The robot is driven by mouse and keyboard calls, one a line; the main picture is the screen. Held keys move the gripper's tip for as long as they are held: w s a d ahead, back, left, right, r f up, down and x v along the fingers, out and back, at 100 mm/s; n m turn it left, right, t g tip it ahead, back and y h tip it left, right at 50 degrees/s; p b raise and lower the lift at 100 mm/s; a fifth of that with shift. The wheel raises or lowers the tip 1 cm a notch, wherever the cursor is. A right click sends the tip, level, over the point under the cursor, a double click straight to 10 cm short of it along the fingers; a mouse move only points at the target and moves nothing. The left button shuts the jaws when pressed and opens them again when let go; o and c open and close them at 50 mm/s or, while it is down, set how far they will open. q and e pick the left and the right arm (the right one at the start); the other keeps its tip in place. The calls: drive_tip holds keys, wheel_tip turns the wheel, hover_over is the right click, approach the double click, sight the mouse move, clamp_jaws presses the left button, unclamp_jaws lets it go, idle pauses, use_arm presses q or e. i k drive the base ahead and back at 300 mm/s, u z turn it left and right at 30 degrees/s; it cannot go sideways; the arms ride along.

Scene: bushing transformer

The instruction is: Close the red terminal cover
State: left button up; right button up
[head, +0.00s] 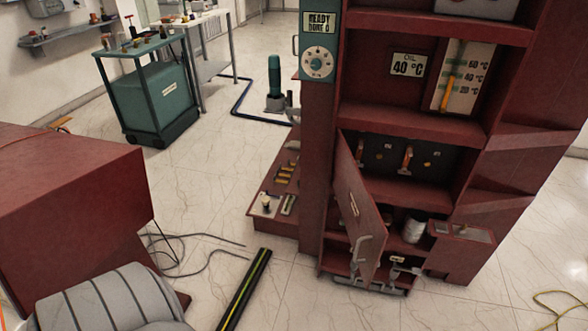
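The red terminal cover (359,204) is on the lower part of the tall red cabinet (318,120) in the head view. It stands open, swung out from the opening, with a small pale label on its face. A grey handle (360,250) is near its lower end. Behind it the compartment shows orange-and-grey terminal parts (406,158) on a dark back panel. A white cylinder (414,230) stands at the right below them. The cover hides part of the compartment's left side. Neither of my grippers is in view.
A ledge (458,233) juts out right of the opening. A low red platform (272,228) with small parts is left of the cabinet. A red block (70,190), a grey ribbed object (110,302) and a black striped bar (245,290) are at the lower left. Floor right of the cabinet is mostly clear.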

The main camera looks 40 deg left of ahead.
sight(368, 233)
drive_tip(key=u, duration=0.95)
drive_tip(key=i, duration=1)
drive_tip(key=z, duration=0.8)
drive_tip(key=k, duration=0.65)
